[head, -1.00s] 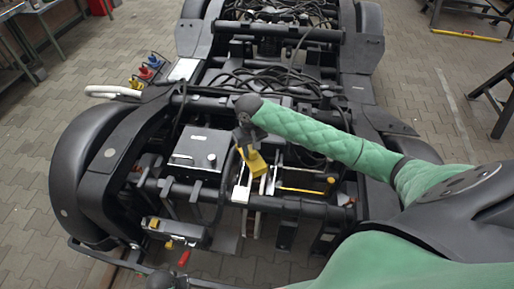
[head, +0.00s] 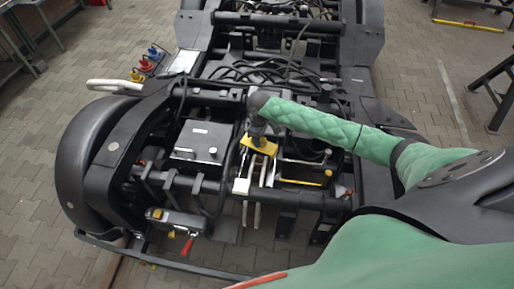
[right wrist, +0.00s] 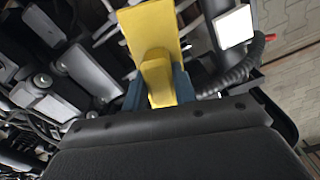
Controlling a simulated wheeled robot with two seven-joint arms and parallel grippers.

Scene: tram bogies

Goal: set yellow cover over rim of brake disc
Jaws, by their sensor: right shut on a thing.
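The yellow cover (head: 261,146) is held in my right gripper (head: 256,136), over the middle of the near part of the bogie. In the right wrist view the cover (right wrist: 152,28) shows as a flat yellow plate with a raised grip block, and the blue-grey fingers (right wrist: 158,88) are shut on that block. Pale, narrow upright edges (head: 257,214) below the cover look like the brake disc, seen nearly edge-on. The cover hides what lies right under it, so I cannot tell whether it touches the rim. My left gripper is not in view.
A white block (head: 241,186) sits close beside the cover, at its lower left. A dark box (head: 201,143) lies to the left, and a yellow-ended rod (head: 304,182) to the right. Crossbars and cables crowd the space around. A red handle (head: 187,246) hangs at the front left.

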